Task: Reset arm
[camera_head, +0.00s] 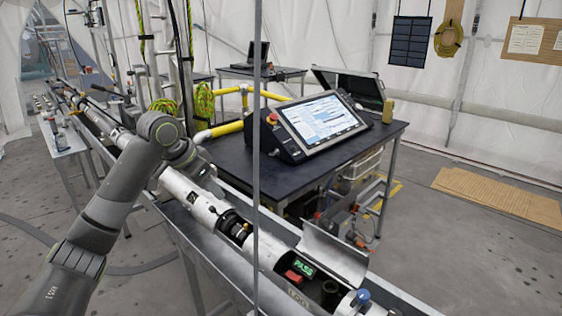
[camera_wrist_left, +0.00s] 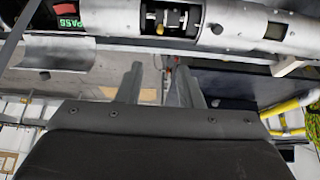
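My left arm (camera_head: 105,205) rises from the bottom left in the head view, bent at a joint, with its wrist (camera_head: 178,148) in front of the long white tube. The gripper fingers cannot be made out there. In the left wrist view my left gripper (camera_wrist_left: 160,72) has its two fingers apart, with nothing seen held between them. The tube (camera_wrist_left: 230,22) crosses the top of that view, beyond the fingertips. My right arm and gripper are not in view.
The long white tube (camera_head: 190,199) lies in a metal trough, with a green PASS display (camera_head: 303,268) near its front end. A black table (camera_head: 265,177) carries a tilted touchscreen console (camera_head: 322,118) and an open case. A thin vertical pole (camera_head: 256,150) stands in front. Floor at right is mostly clear.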

